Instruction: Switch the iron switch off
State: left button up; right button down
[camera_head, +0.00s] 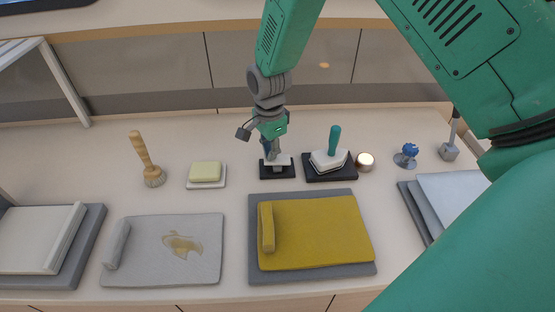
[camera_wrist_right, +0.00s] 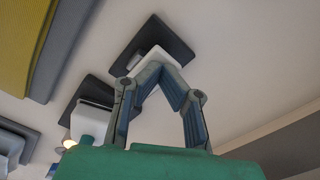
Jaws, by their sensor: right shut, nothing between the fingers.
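A small switch (camera_head: 284,160) with a white top sits on a black base (camera_head: 278,174) in the middle of the counter. My right gripper (camera_head: 269,157) points down at it with its fingers shut and empty, and it covers part of the switch. In the right wrist view the fingertips (camera_wrist_right: 156,68) meet in front of the white switch block (camera_wrist_right: 125,62) on its dark base; I cannot tell whether they touch it. An iron (camera_head: 331,160) with a teal handle stands on a black stand just right of the switch. My left gripper is not in view.
A yellow cloth (camera_head: 320,235) lies on a grey mat in front. A stained cloth (camera_head: 150,258), a brush (camera_head: 150,165) and a yellow block (camera_head: 205,171) are left. A small round lamp (camera_head: 364,161) and a blue-topped item (camera_head: 407,155) are right of the iron.

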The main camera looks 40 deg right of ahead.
jog(key=shift+d+f, duration=0.15)
jog(key=shift+f, duration=0.05)
jog(key=shift+a+r, duration=0.2)
jog(key=shift+a, duration=0.1)
jog(key=shift+a+r+p, duration=0.1)
jog(key=shift+r+p, duration=0.55)
jog(key=r+p, duration=0.3)
jog(key=shift+d+r, duration=0.15)
jog(key=shift+d, duration=0.1)
jog(key=shift+a+r+p, duration=0.1)
jog(key=shift+r+p, duration=0.85)
jog(key=shift+r, duration=0.15)
jog(key=shift+s+f, duration=0.1)
jog(key=shift+f, duration=0.05)
